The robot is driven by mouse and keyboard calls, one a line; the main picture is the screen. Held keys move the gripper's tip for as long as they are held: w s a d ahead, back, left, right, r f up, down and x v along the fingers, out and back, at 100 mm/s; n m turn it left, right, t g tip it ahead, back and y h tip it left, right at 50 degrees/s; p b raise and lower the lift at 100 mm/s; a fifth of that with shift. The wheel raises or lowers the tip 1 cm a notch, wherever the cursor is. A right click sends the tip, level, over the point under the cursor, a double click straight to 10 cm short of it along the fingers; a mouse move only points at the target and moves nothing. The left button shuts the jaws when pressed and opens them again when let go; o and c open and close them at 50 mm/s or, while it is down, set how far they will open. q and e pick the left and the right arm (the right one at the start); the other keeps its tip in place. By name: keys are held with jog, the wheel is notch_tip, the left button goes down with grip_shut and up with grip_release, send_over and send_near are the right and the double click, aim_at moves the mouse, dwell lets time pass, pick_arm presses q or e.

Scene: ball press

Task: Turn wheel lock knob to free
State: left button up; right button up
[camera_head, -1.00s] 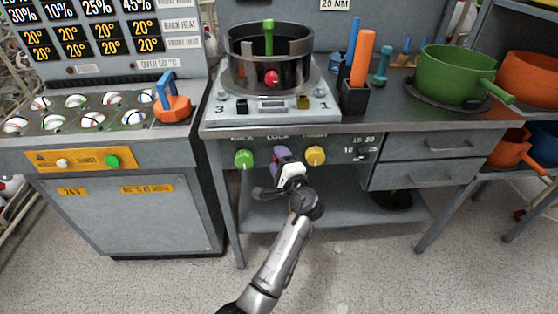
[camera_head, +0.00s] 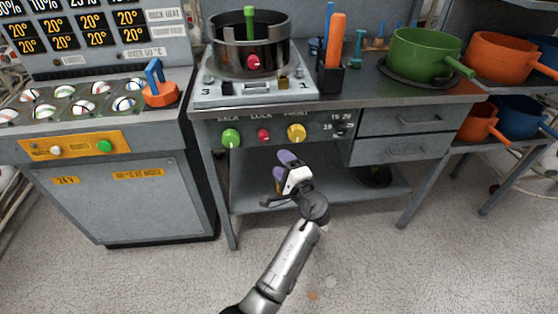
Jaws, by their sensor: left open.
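The red knob (camera_head: 263,135) under the LOCK label is on the front panel of the press bench, between a green knob (camera_head: 231,138) under BACK and a yellow knob (camera_head: 297,134) under the third label. The red knob is in full view, with a small pale mark on its face. My left gripper (camera_head: 281,168), with purple fingers and a white body, is open and empty. It is below and slightly right of the red knob in the picture, apart from it. My right gripper is not in view.
The press pot (camera_head: 250,52) stands on the bench top above the panel. A small dial (camera_head: 342,130) is right of the yellow knob. Drawers (camera_head: 415,120) are at the right, above an open lower shelf (camera_head: 245,190). A grey cabinet (camera_head: 125,205) stands left. Floor in front is clear.

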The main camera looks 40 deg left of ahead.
pick_arm(q)
jog(key=shift+v, duration=0.9)
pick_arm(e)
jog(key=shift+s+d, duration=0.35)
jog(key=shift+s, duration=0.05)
pick_arm(q)
jog(key=shift+w+a, duration=0.1)
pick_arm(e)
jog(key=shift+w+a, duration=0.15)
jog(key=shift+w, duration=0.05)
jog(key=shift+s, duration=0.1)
